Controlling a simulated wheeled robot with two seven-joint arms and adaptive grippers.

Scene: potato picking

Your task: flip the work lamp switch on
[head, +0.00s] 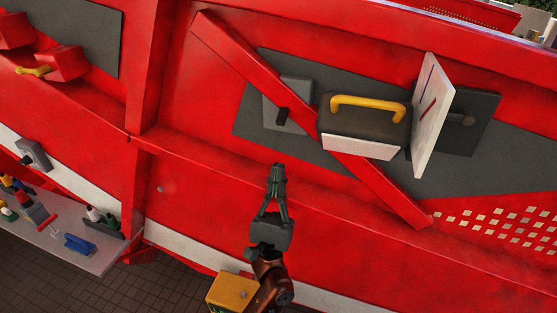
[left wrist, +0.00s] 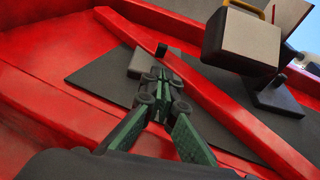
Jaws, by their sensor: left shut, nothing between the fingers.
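A grey switch box (head: 290,92) with a short black lever (head: 282,117) is mounted on a dark plate on the red machine wall, left of a dark lamp-like box (head: 362,128) with a yellow handle. The lever points down in the head view. My left gripper (head: 277,170) is shut and empty, below the lever and apart from it in the head view. In the left wrist view its closed fingertips (left wrist: 160,77) overlap the grey switch box (left wrist: 140,63), with the black lever (left wrist: 161,49) just beyond them. Contact cannot be told. My right gripper is not in view.
A red diagonal beam (head: 262,72) runs beside the switch box and behind the lamp-like box. A white panel (head: 431,118) sticks out at the right. Another small grey switch (head: 34,155) and a shelf (head: 88,250) with small items are at the left.

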